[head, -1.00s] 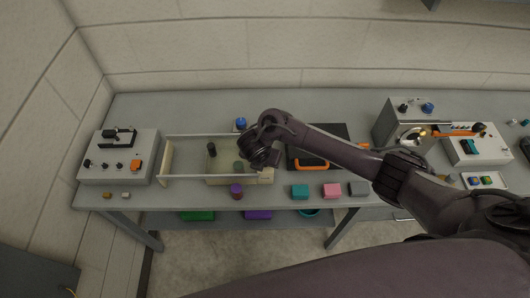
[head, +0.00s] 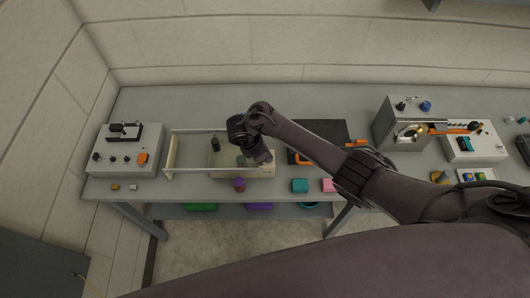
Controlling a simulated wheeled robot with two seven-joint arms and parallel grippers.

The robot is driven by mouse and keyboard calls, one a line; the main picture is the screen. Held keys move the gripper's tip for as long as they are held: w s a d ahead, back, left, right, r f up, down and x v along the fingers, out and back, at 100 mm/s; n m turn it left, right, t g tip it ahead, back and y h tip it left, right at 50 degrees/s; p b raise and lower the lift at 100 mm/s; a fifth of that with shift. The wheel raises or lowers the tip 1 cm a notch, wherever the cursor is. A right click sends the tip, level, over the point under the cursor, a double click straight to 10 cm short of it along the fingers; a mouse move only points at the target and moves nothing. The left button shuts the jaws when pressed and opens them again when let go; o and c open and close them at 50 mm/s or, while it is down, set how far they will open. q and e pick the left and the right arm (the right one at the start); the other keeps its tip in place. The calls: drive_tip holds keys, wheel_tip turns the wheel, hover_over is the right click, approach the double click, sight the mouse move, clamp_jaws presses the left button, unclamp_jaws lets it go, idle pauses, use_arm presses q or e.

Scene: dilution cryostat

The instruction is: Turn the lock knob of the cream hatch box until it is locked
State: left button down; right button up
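The cream box (head: 228,158) stands on the grey bench left of centre, at the right end of a railed frame. A dark upright knob or post (head: 215,144) shows at its left. My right arm reaches in from the right and bends down over the box, covering its right and back parts. My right gripper (head: 262,157) is low at the box's right side; its fingers are too small and dark to read, and I cannot tell whether it touches anything. No lock knob is clearly distinguishable. My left gripper is not in view.
A white control box (head: 127,158) stands at the left. A purple-topped cylinder (head: 239,185) is just in front of the cream box. Teal (head: 300,186) and pink (head: 328,185) blocks lie at the front edge. A grey box with a round port (head: 388,125) is at right.

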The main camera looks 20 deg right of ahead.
drive_tip(key=shift+w+r, duration=0.1)
idle(0.5)
drive_tip(key=o, duration=1)
drive_tip(key=shift+a+r, duration=0.2)
drive_tip(key=shift+r, duration=0.05)
drive_tip(key=v, duration=0.7)
